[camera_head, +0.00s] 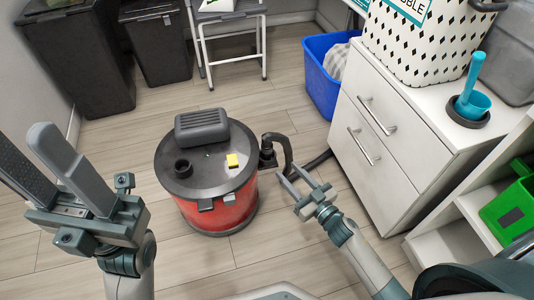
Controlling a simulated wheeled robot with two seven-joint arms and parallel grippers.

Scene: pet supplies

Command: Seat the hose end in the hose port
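A red canister vacuum (218,207) with a dark grey lid stands on the floor in the middle. A black hose (287,148) arches at the vacuum's right side, beside a black fitting (267,155). Whether the hose joins that fitting is unclear. My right gripper (292,173) is right of the vacuum, at the hose's lower part, with its fingers apart. I cannot tell whether it touches the hose. My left gripper (24,138) is wide open and empty at the left, away from the vacuum.
A white drawer cabinet (385,125) stands right of the vacuum, with a blue bin (325,75) behind it. Dark bins (82,62) and a small white-framed table (228,20) are at the back. The floor left of the vacuum is clear. A yellow piece (232,160) is on the lid.

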